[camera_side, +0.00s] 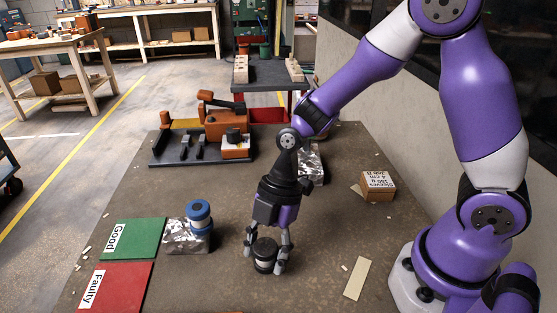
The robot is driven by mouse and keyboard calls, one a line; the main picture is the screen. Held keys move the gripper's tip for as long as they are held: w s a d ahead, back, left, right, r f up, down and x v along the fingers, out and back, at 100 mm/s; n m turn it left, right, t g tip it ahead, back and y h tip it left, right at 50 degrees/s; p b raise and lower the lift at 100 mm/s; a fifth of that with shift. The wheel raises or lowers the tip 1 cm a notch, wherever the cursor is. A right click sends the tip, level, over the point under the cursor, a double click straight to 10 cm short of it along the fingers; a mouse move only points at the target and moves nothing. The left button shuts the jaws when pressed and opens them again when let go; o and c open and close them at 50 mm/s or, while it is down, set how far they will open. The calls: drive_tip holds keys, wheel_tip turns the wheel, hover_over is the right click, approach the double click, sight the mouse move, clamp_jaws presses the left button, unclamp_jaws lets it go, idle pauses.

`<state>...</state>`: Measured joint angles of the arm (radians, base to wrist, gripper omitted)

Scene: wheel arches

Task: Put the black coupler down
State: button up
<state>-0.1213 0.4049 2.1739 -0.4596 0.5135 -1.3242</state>
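The black coupler (264,256) is a short dark cylinder with a pale band around its middle. It stands upright at the front middle of the table, and I cannot tell whether its base touches the surface. My gripper (265,254) points down over it, with one finger on each side of the coupler. The fingers appear closed on it. The far side of the coupler is hidden.
A green "Good" mat (138,239) and a red "Faulty" mat (112,288) lie at left. A cardboard box (377,187) and a pale strip (357,279) lie right. An orange fixture (225,121) stands behind.

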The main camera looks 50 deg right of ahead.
idle(0.3)
drive_tip(key=s+v, duration=0.1)
drive_tip(key=v, duration=1.1)
drive_tip(key=s+d+r+m+t+h, duration=0.2)
drive_tip(key=d+m+t, duration=0.1)
drive_tip(key=m, duration=0.6)
drive_tip(key=s+d+r+m+t+h, duration=0.2)
drive_tip(key=d+m, duration=0.3)
drive_tip(key=m, duration=0.5)
drive_tip(key=shift+s+r+t+h, duration=0.2)
drive_tip(key=shift+r+t+h, duration=0.1)
drive_tip(key=shift+r+t, duration=0.4)
